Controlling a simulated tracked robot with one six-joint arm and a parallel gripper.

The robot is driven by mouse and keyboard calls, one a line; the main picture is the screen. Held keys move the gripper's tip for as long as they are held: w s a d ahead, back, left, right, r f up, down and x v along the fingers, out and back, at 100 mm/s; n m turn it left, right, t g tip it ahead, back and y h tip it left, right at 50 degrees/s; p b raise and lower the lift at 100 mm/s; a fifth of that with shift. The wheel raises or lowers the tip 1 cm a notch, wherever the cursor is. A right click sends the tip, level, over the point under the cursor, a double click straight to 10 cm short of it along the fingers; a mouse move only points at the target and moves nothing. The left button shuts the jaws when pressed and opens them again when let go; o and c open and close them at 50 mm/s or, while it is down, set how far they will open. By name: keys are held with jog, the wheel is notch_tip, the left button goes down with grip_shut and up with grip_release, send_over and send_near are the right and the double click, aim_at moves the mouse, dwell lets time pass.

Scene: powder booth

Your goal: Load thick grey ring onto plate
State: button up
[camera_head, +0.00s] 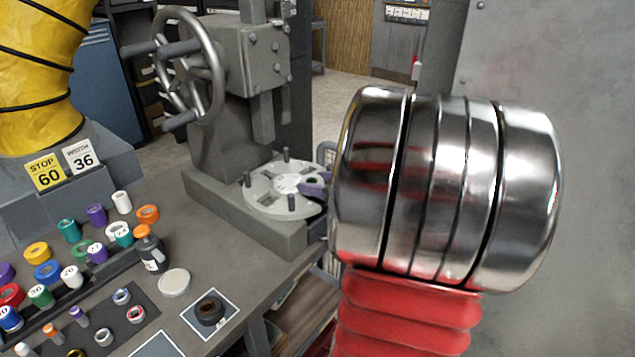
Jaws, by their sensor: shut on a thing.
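The round light-grey plate (258,200) lies on the base of the grey press, with several dark upright pegs and a paler centre. My gripper (315,188) shows only as a small purple part at the plate's right edge, beside my large chrome joint. A small dark piece shows at the purple part, and the jaws are shut on it. I cannot tell whether it is the thick grey ring, or whether it touches the plate. Most of my gripper and the plate's far right side are hidden behind the chrome joint.
The press handwheel (188,65) rises behind the plate. A dark ring (210,309) sits on a white-edged square on the bench (205,268). A pale disc (173,282), a dark bottle (151,252) and several coloured spools stand to the left. A grey wall is at right.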

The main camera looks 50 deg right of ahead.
jog(key=shift+f, duration=0.8)
dwell(0.4)
jog(key=o, duration=1.3)
jog(key=v, duration=1.3)
jog(key=shift+s, duration=0.4)
